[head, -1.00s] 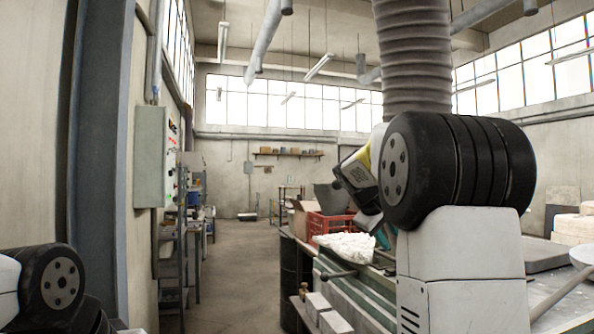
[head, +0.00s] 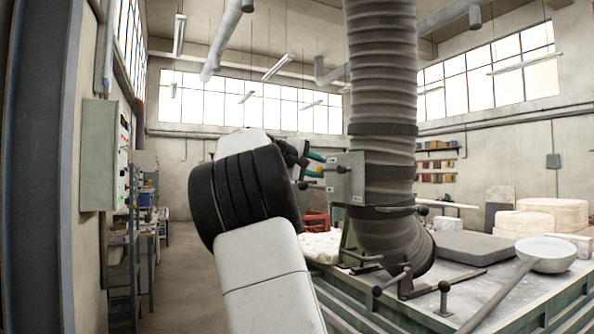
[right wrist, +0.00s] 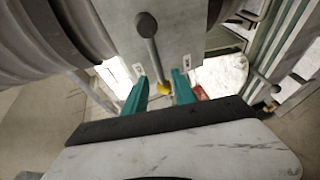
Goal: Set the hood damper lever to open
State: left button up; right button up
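A grey damper plate (head: 348,184) is fixed to the side of the ribbed hood duct (head: 382,100). The right wrist view shows the plate (right wrist: 176,34) with two small white labels and a lever (right wrist: 152,46), a rod with a dark rounded end and a yellow tip. My right gripper (head: 315,165) is just left of the plate. Its teal fingers (right wrist: 162,84) are spread, and the yellow tip shows between them; I cannot tell whether they touch it. The label text is too small to read. My left gripper is not in view.
A bench (head: 480,297) stands below the duct, with a long-handled ladle (head: 545,256), a dark grey slab (head: 488,247) and clamp rods with ball knobs (head: 405,280). A red crate (head: 316,222) is behind. The aisle (head: 183,265) on the left is clear floor.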

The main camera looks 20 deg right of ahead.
jog(key=shift+x, duration=1.05)
grip_shut()
dwell(0.7)
